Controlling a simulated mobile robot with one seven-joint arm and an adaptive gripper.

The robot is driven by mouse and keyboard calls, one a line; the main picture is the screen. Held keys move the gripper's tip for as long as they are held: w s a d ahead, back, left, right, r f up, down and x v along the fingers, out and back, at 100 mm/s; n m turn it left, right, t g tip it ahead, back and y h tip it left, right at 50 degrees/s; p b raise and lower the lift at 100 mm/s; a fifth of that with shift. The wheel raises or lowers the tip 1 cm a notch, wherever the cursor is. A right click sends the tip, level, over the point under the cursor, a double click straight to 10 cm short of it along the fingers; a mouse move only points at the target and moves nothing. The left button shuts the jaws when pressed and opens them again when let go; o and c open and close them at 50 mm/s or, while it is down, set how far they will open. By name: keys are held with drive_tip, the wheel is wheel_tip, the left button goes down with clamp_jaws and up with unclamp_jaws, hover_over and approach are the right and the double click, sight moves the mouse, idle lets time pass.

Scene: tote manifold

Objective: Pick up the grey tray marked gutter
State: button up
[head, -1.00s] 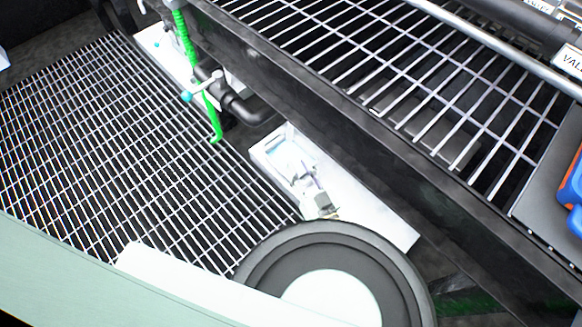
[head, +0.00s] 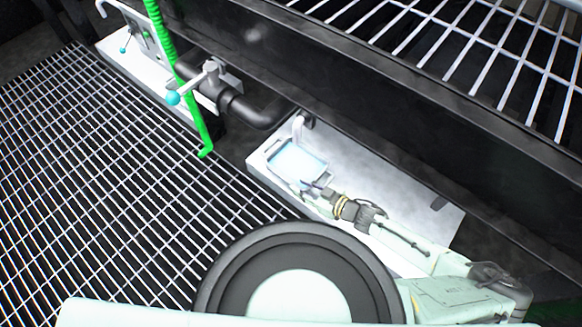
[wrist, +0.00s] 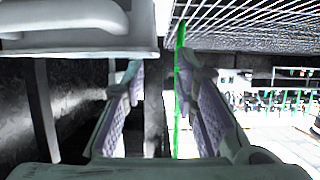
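A grey tray (head: 297,160) with a pale blue inside lies on a white ledge below the raised grating. No marking on it is legible. My gripper (head: 312,185) is by the tray's near right edge in the head view; I cannot tell whether it touches the tray. In the wrist view my gripper (wrist: 160,72) has its two padded fingers apart, with nothing held between them. A pale slab with a rounded bar fills that view's upper left; I cannot tell whether it is the tray.
The white ledge (head: 395,180) runs beside a dark beam (head: 400,120). A black pipe (head: 255,112) with a teal-tipped valve handle (head: 173,97) and a green coiled hose (head: 182,75) stand left of the tray. Floor grating (head: 110,190) lies at left.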

sight(284, 176)
drive_tip(key=x, duration=0.3)
drive_tip(key=shift+w+a+f+b, duration=0.15)
drive_tip(key=shift+w+a+b, duration=0.05)
drive_tip(key=shift+a+b, duration=0.1)
drive_tip(key=shift+w+r+b+x, duration=0.15)
drive_tip(key=shift+b+x, duration=0.1)
drive_tip(key=shift+x, duration=0.65)
drive_tip(key=shift+w+b+x, duration=0.1)
drive_tip(key=shift+b+x, duration=0.2)
drive_tip(key=shift+x, duration=0.6)
drive_tip(key=shift+w+r+b+x, duration=0.15)
drive_tip(key=shift+b+x, duration=0.1)
drive_tip(key=shift+x, duration=0.7)
drive_tip(key=shift+d, duration=0.15)
clamp_jaws()
